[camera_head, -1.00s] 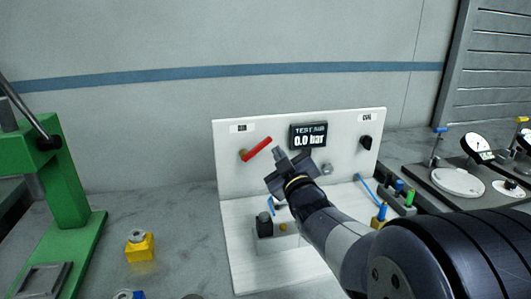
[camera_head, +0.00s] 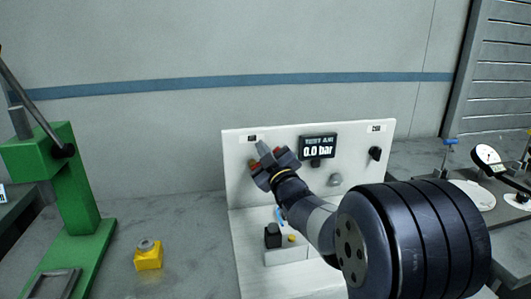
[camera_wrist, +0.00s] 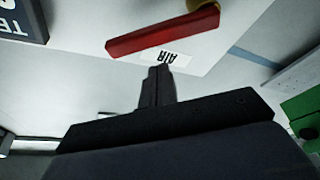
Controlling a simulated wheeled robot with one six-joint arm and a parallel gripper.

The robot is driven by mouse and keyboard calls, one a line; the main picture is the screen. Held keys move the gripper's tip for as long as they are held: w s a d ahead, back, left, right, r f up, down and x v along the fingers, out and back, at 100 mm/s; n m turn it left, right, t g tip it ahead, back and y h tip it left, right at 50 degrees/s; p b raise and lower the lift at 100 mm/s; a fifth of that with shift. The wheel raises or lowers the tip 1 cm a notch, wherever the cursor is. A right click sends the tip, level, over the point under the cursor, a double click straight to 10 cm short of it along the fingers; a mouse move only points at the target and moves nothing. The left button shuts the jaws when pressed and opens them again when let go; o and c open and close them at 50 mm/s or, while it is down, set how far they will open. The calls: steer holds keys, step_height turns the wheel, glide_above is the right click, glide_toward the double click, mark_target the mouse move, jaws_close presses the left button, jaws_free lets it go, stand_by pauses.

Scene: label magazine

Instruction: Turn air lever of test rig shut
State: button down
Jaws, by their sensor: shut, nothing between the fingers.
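The test rig's white panel (camera_head: 360,180) stands upright near the wall. Its red air lever (camera_wrist: 160,36) runs across the top of the wrist view from a brass pivot (camera_wrist: 203,6). In the head view my gripper hides most of the lever. My gripper (camera_head: 262,147) is at the panel's upper left, in front of the lever. In the wrist view its fingers (camera_wrist: 160,70) are shut and empty, with the tips beside the lever and near the AIR label (camera_wrist: 171,58). I cannot tell whether they touch the lever. The display (camera_head: 318,146) reads 0.0 bar.
A black knob (camera_head: 375,154) sits at the panel's right. A small fixture (camera_head: 286,254) stands on the rig's base below my arm. A green press (camera_head: 75,200) and a yellow block (camera_head: 148,258) are to the left. Gauge stands (camera_head: 487,157) are to the right.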

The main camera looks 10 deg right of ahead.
steer(key=shift+d+f, duration=0.8)
steer(key=shift+f, duration=0.2)
steer(key=shift+d+f+m+h+b, duration=0.2)
steer(key=shift+m+h+b, duration=0.2)
steer(key=shift+m+b, duration=0.35)
steer(key=f+m+h+b, duration=0.1)
steer(key=m+b, duration=0.1)
steer(key=b, duration=0.1)
steer(key=d+f+m+h+b, duration=0.1)
steer(key=m+b, duration=0.1)
steer(key=b, duration=0.1)
steer(key=m+t+b, duration=0.1)
steer(key=m+b, duration=0.1)
steer(key=m, duration=0.1)
steer(key=shift+d+f+h+b, duration=0.3)
steer(key=shift+f+h+b, duration=0.1)
steer(key=shift+r, duration=0.1)
step_height(320, 180, up, 10)
steer(key=p, duration=0.2)
